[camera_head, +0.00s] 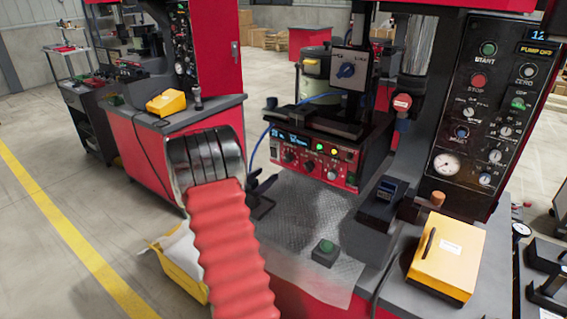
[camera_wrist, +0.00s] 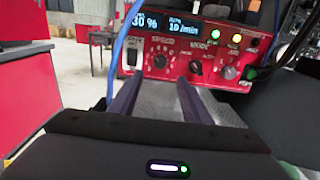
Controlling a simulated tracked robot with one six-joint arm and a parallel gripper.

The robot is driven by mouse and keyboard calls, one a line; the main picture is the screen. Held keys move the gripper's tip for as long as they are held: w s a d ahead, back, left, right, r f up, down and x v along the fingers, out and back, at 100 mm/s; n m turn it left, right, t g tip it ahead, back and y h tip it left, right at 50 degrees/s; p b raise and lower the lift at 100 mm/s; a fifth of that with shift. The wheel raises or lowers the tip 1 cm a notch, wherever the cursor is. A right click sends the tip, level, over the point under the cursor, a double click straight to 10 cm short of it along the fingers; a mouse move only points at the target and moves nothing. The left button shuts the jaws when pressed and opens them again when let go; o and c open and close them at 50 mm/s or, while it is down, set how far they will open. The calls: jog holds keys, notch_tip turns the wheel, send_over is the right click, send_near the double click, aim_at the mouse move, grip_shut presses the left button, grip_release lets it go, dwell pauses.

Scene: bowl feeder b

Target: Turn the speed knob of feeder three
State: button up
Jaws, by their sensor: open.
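The red control panel (camera_wrist: 215,65) of a feeder fills the upper middle of the wrist view. Its black speed knob (camera_wrist: 159,60) sits at the left of a row of dark knobs, under a label that looks like "SPEED". The display (camera_wrist: 187,20) above reads 30 % and 10 /min. My gripper (camera_wrist: 158,82) is open and empty. Its two fingers point toward the panel, apart from the knob, with the knob above the gap between the tips. The panel (camera_head: 318,155) also shows mid-picture in the head view. I cannot read a feeder number.
A blue cable (camera_wrist: 119,50) runs down just left of the fingers in the wrist view. A metal plate (camera_head: 305,215) lies below the panel, with a green button box (camera_head: 325,252) on it. A yellow box (camera_head: 447,255) stands at the right.

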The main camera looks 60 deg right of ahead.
aim_at(286, 159)
jog(key=d, duration=0.4)
jog(key=s+d, duration=0.1)
jog(key=d, duration=0.2)
jog(key=s+d, duration=0.1)
jog(key=d, duration=0.3)
jog(key=shift+d, duration=0.3)
jog(key=c, duration=1)
